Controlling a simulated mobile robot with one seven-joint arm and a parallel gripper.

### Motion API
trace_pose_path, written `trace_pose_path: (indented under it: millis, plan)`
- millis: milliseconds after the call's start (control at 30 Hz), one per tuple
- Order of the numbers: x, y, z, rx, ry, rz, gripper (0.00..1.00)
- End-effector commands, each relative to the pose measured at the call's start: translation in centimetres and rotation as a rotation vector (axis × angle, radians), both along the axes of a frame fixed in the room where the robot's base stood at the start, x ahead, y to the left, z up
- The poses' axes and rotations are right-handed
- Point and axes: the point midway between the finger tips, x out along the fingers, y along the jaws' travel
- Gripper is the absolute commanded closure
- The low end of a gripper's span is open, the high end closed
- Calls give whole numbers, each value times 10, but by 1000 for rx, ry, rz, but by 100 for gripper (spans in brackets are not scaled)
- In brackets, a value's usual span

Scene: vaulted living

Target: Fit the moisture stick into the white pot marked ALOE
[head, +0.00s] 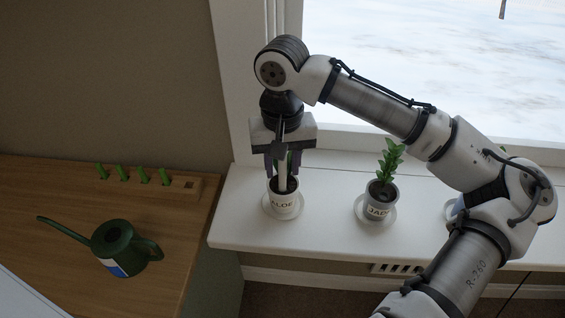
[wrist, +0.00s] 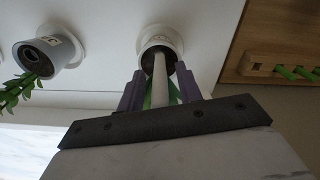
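The white pot marked ALOE (head: 283,206) stands on a saucer on the white sill and shows at the top centre in the wrist view (wrist: 168,37). My gripper (head: 285,172) points down just above it. Its two purple fingers (wrist: 160,80) stand apart, with visible gaps on both sides of a pale upright stick (wrist: 160,78). The stick also shows in the head view (head: 283,174), and its lower end meets the dark inside of the pot. Green parts show beside the stick between the fingers. I cannot tell how deep the stick sits.
The grey JADE pot (head: 377,206) with its leafy plant stands to the right on the sill, and another pot is partly behind my arm. On the wooden table, a rack (head: 188,186) holds several green-topped sticks, with an empty slot at its right end. A green watering can (head: 122,246) stands in front.

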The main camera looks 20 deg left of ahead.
Motion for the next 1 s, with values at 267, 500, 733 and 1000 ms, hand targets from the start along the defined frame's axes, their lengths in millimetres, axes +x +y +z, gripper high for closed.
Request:
trace_pose_path:
  millis: [267,500,733,1000]
  plan:
    - [1,1,44,2,-3,-1,65]
    - [0,1,95,1,-4,0,65]
    - [0,0,118,0,-1,-1,65]
    - [0,0,121,1,-1,0,65]
